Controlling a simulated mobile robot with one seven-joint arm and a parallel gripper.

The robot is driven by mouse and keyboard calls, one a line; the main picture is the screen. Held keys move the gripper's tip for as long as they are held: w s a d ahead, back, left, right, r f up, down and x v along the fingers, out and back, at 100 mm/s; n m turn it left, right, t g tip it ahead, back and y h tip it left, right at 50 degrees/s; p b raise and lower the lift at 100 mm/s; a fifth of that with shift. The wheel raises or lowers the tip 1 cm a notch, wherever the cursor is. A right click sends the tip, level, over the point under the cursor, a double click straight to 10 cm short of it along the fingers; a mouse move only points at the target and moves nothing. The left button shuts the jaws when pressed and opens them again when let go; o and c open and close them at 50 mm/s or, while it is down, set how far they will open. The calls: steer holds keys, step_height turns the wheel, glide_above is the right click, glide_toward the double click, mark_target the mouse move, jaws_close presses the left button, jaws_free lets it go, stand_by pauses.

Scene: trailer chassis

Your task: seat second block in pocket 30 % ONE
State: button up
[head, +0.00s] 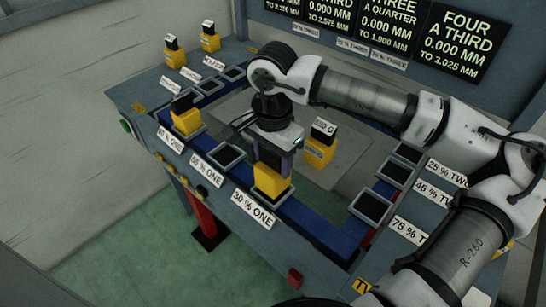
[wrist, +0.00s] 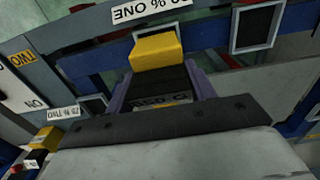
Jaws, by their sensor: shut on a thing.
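My gripper (head: 273,160) is shut on a block with a yellow end (head: 270,181) and a dark body. It holds the block yellow end down at the pocket marked 30 % ONE (head: 279,198). In the wrist view the dark body is between the purple fingers (wrist: 160,85), with the yellow end (wrist: 156,50) beyond them. The pocket's frame (wrist: 140,33) shows partly behind the yellow end. The block hides most of the pocket, and I cannot tell how deep it sits. The 30 % ONE label (head: 253,209) is just in front.
Another yellow and black block (head: 187,121) stands in a pocket farther left. A block (head: 319,150) stands on the middle plate, right of my gripper. Empty pockets (head: 371,207) line the right side. Two blocks (head: 210,42) stand at the back left.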

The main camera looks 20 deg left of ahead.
steer(key=shift+f+b, duration=1.25)
steer(key=shift+b, duration=0.35)
steer(key=o, duration=1.5)
step_height(320, 180, up, 13)
steer(key=shift+f+b, duration=0.15)
steer(key=shift+b, duration=0.55)
steer(key=shift+r, duration=0.6)
